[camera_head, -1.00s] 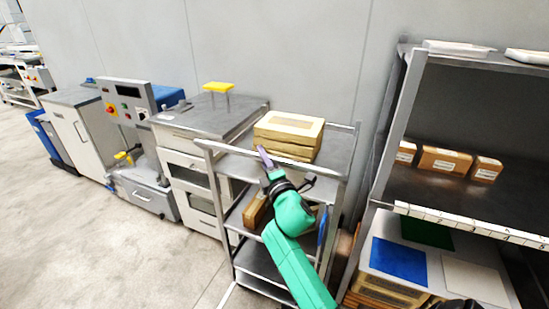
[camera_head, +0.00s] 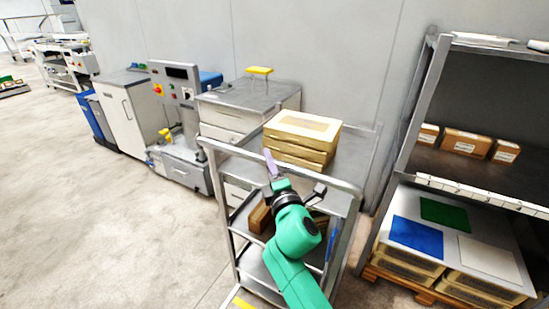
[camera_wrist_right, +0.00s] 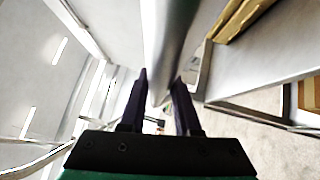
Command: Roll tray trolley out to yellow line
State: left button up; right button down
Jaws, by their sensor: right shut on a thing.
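The grey metal tray trolley (camera_head: 225,150) stands upright with its near end toward me, carrying a stack of cardboard-coloured boxes (camera_head: 303,128) on its top shelf and more boxes (camera_head: 259,216) lower down. My right gripper (camera_head: 271,168) is shut on the trolley's near top rail. In the right wrist view, the two dark fingers (camera_wrist_right: 160,88) sit either side of the shiny rail (camera_wrist_right: 166,40). My arm hides part of the lower shelves, and the wheels are out of view.
A tall shelving rack (camera_head: 410,125) stands close on the right, with crates (camera_head: 403,264) below. A cabinet (camera_head: 222,112) and a control-panel machine (camera_head: 176,85) line the wall behind left. Bare concrete floor (camera_head: 110,215) is free at left.

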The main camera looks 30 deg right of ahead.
jog(key=shift+s+a, duration=0.7)
jog(key=shift+a, duration=0.35)
jog(key=c, duration=0.6)
grip_release()
jog(key=b+v, duration=0.4)
jog(key=v, duration=1)
jog(key=shift+s, duration=0.3)
